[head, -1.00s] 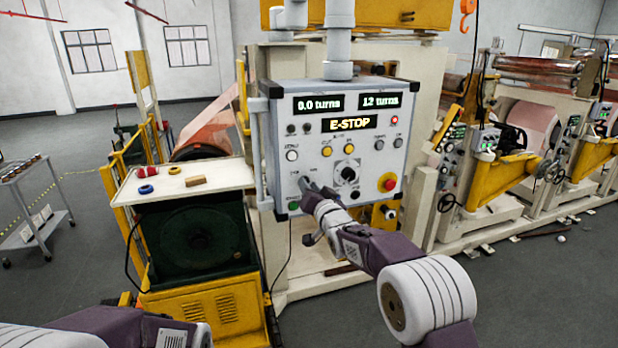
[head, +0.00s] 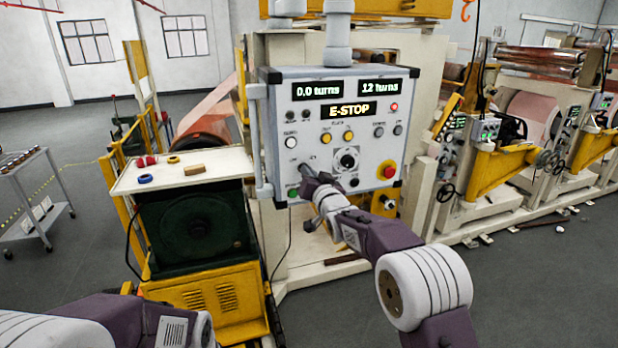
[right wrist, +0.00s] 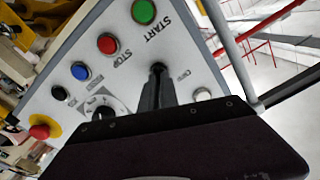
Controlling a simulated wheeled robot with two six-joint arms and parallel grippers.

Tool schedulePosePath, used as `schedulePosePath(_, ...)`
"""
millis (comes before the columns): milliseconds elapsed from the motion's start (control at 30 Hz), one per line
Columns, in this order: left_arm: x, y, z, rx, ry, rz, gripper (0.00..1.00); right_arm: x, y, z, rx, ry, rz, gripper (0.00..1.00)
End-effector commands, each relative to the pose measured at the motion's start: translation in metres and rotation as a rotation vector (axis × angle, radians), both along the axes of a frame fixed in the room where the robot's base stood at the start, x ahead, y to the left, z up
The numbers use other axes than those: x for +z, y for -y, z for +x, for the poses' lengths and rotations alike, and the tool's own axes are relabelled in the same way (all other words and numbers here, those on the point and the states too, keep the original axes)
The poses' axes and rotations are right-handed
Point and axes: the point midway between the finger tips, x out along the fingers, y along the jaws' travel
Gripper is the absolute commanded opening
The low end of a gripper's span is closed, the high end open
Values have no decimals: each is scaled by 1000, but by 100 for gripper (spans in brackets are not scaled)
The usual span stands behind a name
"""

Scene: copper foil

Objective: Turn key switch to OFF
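The grey control panel (head: 370,130) faces me, with an E-STOP display lit on it. My right gripper (head: 307,172) is at the panel's lower left, at the key switch position. In the right wrist view its narrow dark fingers (right wrist: 158,88) are close together, with a small dark piece, seemingly the key (right wrist: 157,67), at their tips. The fingers hide most of the switch, so its angle cannot be read. My left arm shows at the bottom left of the head view; its gripper is outside the picture.
Near the fingers are the green START button (right wrist: 144,11), red STOP button (right wrist: 107,43), a white button (right wrist: 202,94) and a black knob (head: 347,159). The red emergency button (head: 389,172) is at the panel's lower right. A white-topped table (head: 225,160) stands left.

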Motion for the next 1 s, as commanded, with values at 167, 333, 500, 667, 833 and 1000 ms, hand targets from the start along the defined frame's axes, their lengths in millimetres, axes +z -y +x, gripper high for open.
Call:
schedulePosePath(167, -26, 0, 0, 0, 0, 0, 36, -5, -1, 0, 0, 47, -132, 0)
schedulePosePath(333, -45, 0, 0, 0, 0, 0, 36, -5, -1, -1, 0, 98, -287, 0)
schedulePosePath(500, -60, 0, 0, 0, 0, 0, 36, -5, -2, -1, -1, 147, -441, 0)
schedulePosePath(667, -72, 0, 0, 0, 0, 0, 36, -4, -2, -1, -1, 191, -576, 0)
schedulePosePath(833, -82, 0, 0, 0, 0, 0, 36, -3, -3, -1, -1, 231, -701, 0)
schedulePosePath(1000, -88, 0, 0, 0, 0, 0, 36, -2, -3, -1, -2, 263, -797, 0)
